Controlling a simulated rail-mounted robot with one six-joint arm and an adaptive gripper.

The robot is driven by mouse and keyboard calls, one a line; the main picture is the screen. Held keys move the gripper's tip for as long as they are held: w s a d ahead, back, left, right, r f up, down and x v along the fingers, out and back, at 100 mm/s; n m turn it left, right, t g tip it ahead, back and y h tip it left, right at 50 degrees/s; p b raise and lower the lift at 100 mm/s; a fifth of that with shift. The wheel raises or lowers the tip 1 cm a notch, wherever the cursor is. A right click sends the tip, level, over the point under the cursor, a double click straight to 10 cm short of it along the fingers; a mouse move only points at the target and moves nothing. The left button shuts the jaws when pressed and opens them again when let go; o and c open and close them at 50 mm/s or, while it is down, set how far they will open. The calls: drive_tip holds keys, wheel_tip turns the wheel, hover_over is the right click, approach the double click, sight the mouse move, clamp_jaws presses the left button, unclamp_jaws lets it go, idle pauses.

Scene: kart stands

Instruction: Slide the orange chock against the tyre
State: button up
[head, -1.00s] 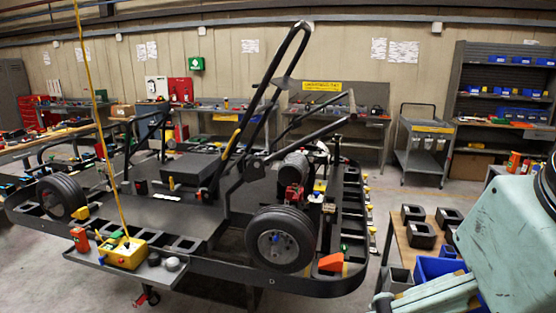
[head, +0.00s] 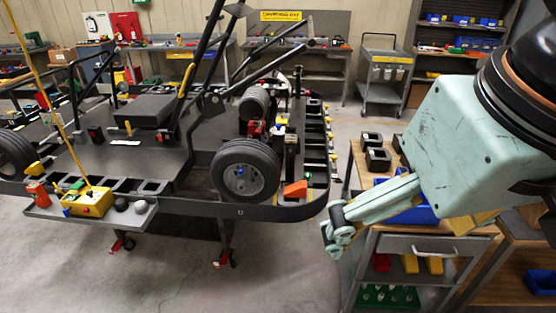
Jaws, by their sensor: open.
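The orange chock (head: 296,189) is a small wedge on the dark rim of the kart stand (head: 240,211), at its front right. It sits just right of the black kart tyre (head: 226,165), which has a grey hub with a blue centre. My gripper (head: 335,235) is open, at the end of my pale green arm. It shows to the right of the chock and lower in the picture, apart from it. Its fingers are small and seen partly from the side, and nothing shows between them.
A yellow control box (head: 90,201) and an orange-red can (head: 37,194) stand on the shelf at the left. Right of the stand is a wooden-topped workbench (head: 361,170) with black blocks and a blue bin (head: 413,214), partly behind my arm. Open floor lies in front.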

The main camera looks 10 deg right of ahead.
drive_tip(key=shift+c, duration=0.9)
